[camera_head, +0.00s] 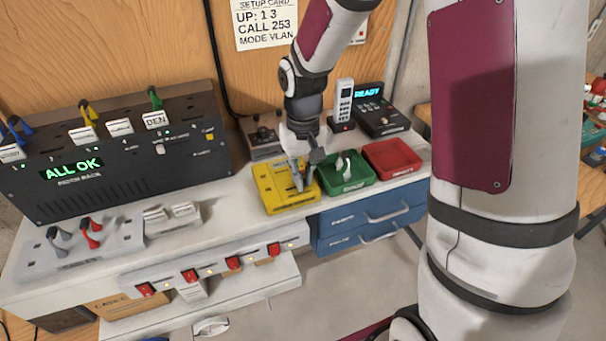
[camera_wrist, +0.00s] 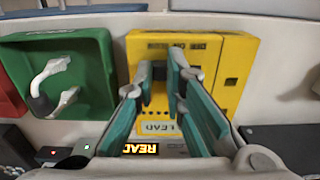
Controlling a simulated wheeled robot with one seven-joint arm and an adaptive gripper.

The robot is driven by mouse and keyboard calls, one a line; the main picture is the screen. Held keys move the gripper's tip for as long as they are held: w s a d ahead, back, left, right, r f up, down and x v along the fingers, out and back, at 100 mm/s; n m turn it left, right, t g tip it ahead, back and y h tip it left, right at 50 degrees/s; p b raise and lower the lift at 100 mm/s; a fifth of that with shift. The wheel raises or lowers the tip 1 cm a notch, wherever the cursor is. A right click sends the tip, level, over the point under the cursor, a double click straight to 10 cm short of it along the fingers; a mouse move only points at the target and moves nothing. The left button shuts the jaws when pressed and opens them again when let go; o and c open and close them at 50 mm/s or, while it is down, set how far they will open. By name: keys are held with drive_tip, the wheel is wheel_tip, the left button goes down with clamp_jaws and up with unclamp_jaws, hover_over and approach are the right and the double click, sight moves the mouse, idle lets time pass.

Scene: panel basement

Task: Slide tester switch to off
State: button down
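The tester is a yellow box (camera_head: 271,195) at the front of the bench, left of the green tray. It also shows in the wrist view (camera_wrist: 237,60), with upside-down lettering along its far edge and a LEAD label on the near side. My gripper (camera_head: 303,183) points down over the tester's right part. In the wrist view my gripper (camera_wrist: 160,75) has its two teal fingers narrowed but apart, with a dark slot area and yellow panel between the tips. The switch knob is not clearly visible; the fingers partly cover that area. I cannot tell whether the tips touch the panel.
A green tray (camera_head: 364,183) with white fittings and a red tray (camera_head: 417,166) stand to the right. A handset (camera_head: 343,101) and READY box (camera_head: 382,118) stand behind. A black rack (camera_head: 110,191) fills the left; a power strip (camera_head: 213,268) runs along the front.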

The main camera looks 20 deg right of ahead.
sight(286, 190)
drive_tip(key=shift+a, duration=2.05)
drive_tip(key=c, duration=1.6)
unclamp_jaws()
drive_tip(key=shift+c, duration=0.2)
drive_tip(key=shift+r, duration=0.1)
wheel_tip(286, 190, up, 12)
drive_tip(key=s+d+r+t, duration=0.2)
drive_tip(key=s+r, duration=0.2)
drive_tip(key=s, duration=0.6)
drive_tip(key=s+d+r+t, duration=0.2)
drive_tip(key=s+r, duration=0.3)
drive_tip(key=s, duration=0.5)
drive_tip(key=shift+s+d+t, duration=0.15)
drive_tip(key=shift+t, duration=0.45)
